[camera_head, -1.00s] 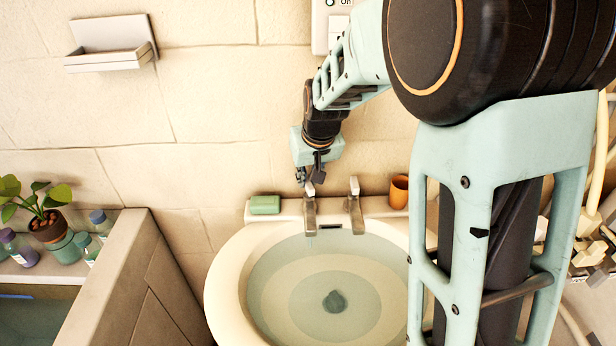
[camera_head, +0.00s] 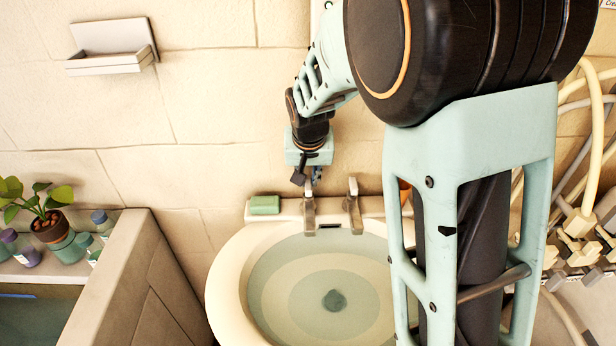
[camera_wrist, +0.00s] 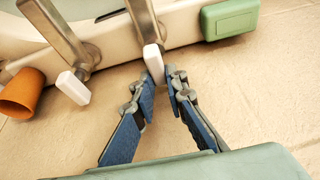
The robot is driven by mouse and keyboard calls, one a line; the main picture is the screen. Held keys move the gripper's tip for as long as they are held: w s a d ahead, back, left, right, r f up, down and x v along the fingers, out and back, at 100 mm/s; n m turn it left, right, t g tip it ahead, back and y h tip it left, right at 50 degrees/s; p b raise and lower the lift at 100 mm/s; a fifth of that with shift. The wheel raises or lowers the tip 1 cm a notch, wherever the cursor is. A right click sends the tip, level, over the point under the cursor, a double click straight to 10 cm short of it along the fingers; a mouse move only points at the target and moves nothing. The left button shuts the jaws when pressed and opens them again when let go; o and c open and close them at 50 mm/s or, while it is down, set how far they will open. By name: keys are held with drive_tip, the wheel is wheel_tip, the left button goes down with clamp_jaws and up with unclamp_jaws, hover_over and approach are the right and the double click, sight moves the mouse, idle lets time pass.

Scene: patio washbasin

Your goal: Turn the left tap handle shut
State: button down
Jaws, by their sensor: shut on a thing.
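The left tap (camera_head: 309,216) stands on the back rim of the basin, beside the green soap. In the wrist view its metal body (camera_wrist: 133,20) ends in a white handle (camera_wrist: 154,62). My gripper (camera_wrist: 161,80) is shut on this handle, with the blue-padded fingers on either side of it. In the head view my gripper (camera_head: 308,175) is above and behind the left tap and hides most of its handle. The right tap (camera_head: 354,214) stands apart to the right. Its white handle (camera_wrist: 74,87) is clear of my fingers in the wrist view.
The basin (camera_head: 232,262) holds water. Green soap (camera_head: 264,204) lies on its rim left of the taps. An orange cup (camera_wrist: 22,93) is beyond the right tap, mostly hidden by my arm in the head view. A stone wall rises close behind.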

drive_tip(key=c, duration=1.9)
unclamp_jaws()
drive_tip(key=shift+c, duration=0.2)
drive_tip(key=v, duration=1.2)
drive_tip(key=shift+a, duration=0.1)
